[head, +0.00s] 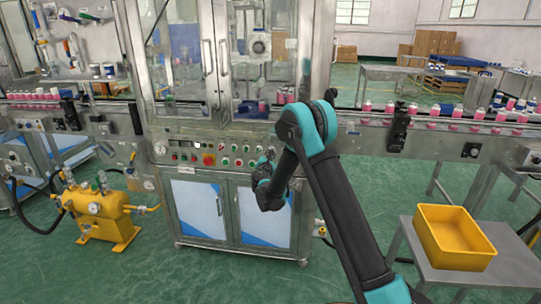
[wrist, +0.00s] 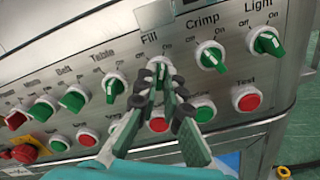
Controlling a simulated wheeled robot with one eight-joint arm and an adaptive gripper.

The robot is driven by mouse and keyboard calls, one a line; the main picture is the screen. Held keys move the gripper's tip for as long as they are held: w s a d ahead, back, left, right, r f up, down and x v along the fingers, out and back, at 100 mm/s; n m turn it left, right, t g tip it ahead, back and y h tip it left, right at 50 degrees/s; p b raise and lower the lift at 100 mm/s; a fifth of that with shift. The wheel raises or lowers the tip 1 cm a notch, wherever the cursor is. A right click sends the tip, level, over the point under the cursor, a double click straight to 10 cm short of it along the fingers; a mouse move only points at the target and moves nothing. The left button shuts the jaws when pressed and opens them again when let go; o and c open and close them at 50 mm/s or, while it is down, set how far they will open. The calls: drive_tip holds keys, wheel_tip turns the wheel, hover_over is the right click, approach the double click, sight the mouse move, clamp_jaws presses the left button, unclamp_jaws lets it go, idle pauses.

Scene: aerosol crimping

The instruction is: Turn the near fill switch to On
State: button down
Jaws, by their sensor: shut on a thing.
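In the wrist view the Fill switch (wrist: 157,63) sits under the "Fill" label, between the Table switch (wrist: 114,86) and the Crimp switch (wrist: 210,55). My gripper (wrist: 160,79) is shut on the Fill switch knob, with its dark finger pads on both sides. The fingers hide most of the knob, so I cannot tell for sure whether it points to Off or On. In the head view my gripper (head: 265,168) is at the right part of the machine's control panel (head: 220,148); the knob itself is hidden there.
The Light switch (wrist: 266,41) is right of Crimp. Red and green buttons, such as the red Test button (wrist: 246,98), line the row below, close to the fingers. A yellow crate (head: 452,237) stands on a side table at right. A yellow tank (head: 97,208) stands at left.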

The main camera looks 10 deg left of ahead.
idle(0.3)
drive_tip(key=c, duration=1.7)
unclamp_jaws()
drive_tip(key=shift+s, duration=0.15)
drive_tip(key=s, duration=1.1)
drive_tip(key=shift+s+a, duration=0.2)
drive_tip(key=shift+s, duration=0.2)
